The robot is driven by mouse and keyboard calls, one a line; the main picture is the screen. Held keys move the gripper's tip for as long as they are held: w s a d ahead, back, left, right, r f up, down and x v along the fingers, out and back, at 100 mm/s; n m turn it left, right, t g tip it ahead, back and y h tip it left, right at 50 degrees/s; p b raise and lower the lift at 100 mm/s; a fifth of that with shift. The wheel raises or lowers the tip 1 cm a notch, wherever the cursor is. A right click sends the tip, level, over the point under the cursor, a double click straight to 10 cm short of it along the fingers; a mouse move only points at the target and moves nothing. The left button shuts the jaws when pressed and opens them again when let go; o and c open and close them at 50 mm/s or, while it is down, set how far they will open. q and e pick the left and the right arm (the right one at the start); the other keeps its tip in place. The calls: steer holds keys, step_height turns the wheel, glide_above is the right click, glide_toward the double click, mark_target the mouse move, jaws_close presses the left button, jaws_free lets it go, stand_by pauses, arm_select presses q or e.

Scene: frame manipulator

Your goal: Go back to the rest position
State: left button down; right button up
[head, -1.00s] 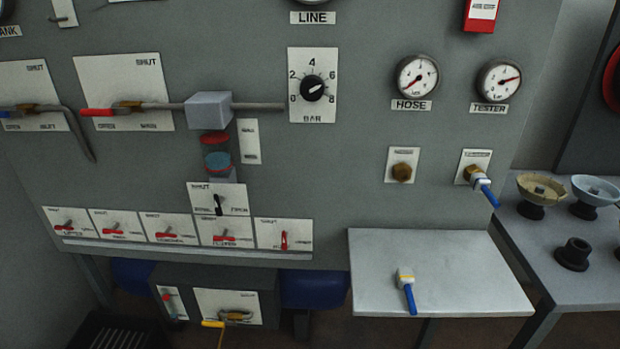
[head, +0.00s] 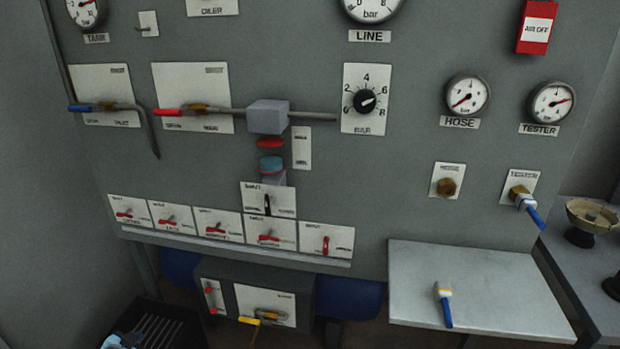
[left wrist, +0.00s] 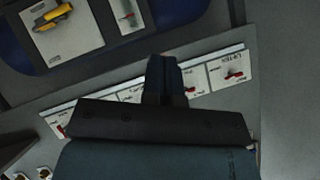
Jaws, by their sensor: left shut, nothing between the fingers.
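My left gripper (head: 122,340) shows only in part at the bottom left edge of the head view, in front of a dark slatted grate. In the left wrist view its fingers (left wrist: 164,68) are together with nothing between them. Behind them in that view is the row of small red-lever valve plates (left wrist: 229,70), partly hidden by the gripper. It stands apart from the panel as far as I can tell. My right gripper is in neither view.
The grey panel (head: 330,215) carries gauges, lever valves and a dial (head: 366,101). A low dark box with a yellow lever (head: 249,320) stands beneath. A metal shelf (head: 480,275) at right holds a blue-handled connector (head: 445,305). A side table with bowls (head: 592,216) stands at far right.

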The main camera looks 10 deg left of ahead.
arm_select(q)
steer(key=s+d+r+m+g+h, duration=0.1)
steer(key=s+d+r+m+h, duration=0.3)
steer(key=s+d, duration=0.85)
steer(key=s+d+r+g+h, duration=0.15)
steer(key=s+d+r, duration=0.6)
steer(key=d, duration=0.85)
steer(key=d+n+t, duration=0.3)
steer(key=d+n, duration=0.2)
steer(key=d, duration=0.5)
step_height(320, 180, up, 17)
steer(key=s+a+g+p, duration=0.1)
steer(key=a+p, duration=0.1)
steer(key=p, duration=2.4)
steer(key=shift+a+r, duration=0.15)
steer(key=shift+a, duration=0.1)
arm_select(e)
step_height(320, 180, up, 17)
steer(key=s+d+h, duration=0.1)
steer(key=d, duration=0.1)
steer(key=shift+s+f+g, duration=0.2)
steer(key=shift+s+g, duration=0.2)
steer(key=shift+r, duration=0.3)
